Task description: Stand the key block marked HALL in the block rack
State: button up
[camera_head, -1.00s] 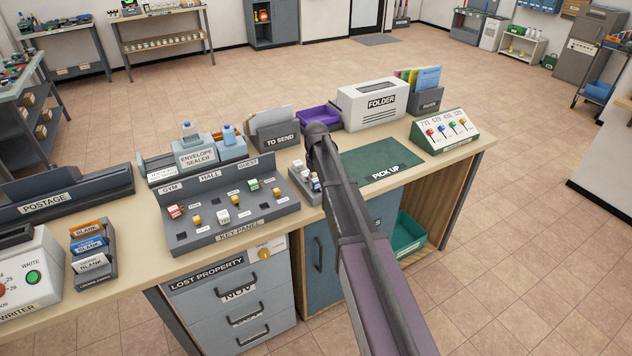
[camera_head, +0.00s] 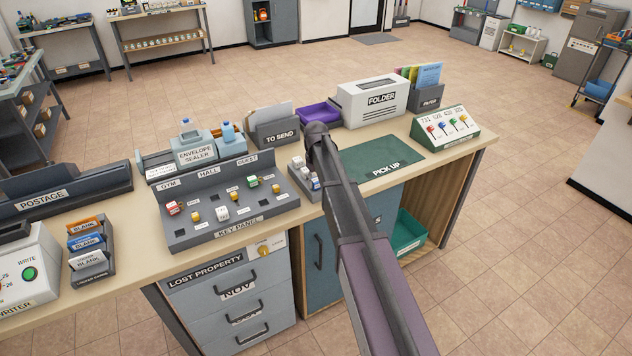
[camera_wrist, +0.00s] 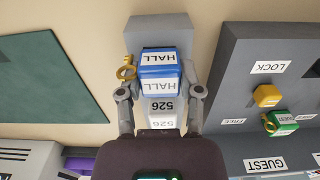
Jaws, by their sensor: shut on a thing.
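The blue key block marked HALL (camera_wrist: 158,86) is between the fingers of my gripper (camera_wrist: 160,92) in the wrist view, with a brass key (camera_wrist: 126,71) at its left side. My gripper is shut on it. The block is at the grey block rack (camera_wrist: 145,28), beside a white block marked 526 (camera_wrist: 161,120). I cannot tell whether its base rests in a slot. In the head view the rack (camera_head: 313,196) stands on the counter just right of the key panel, partly behind my arm, which hides the gripper.
The key panel (camera_head: 240,217), with several small blocks, is close beside the rack. The TO SEND holder (camera_head: 278,132) stands behind it. The green PICK UP mat (camera_head: 385,163) lies clear to the right, with the FOLDER machine (camera_head: 380,108) farther back.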

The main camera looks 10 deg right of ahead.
jog(key=o, duration=1.1)
jog(key=shift+c, duration=0.2)
jog(key=shift+r, duration=0.15)
jog(key=shift+r+p, duration=3.4)
jog(key=shift+p, duration=0.1)
jog(key=s+m, duration=0.3)
jog(key=s, duration=2.6)
jog(key=shift+m, duration=0.3)
jog(key=shift+s, duration=0.1)
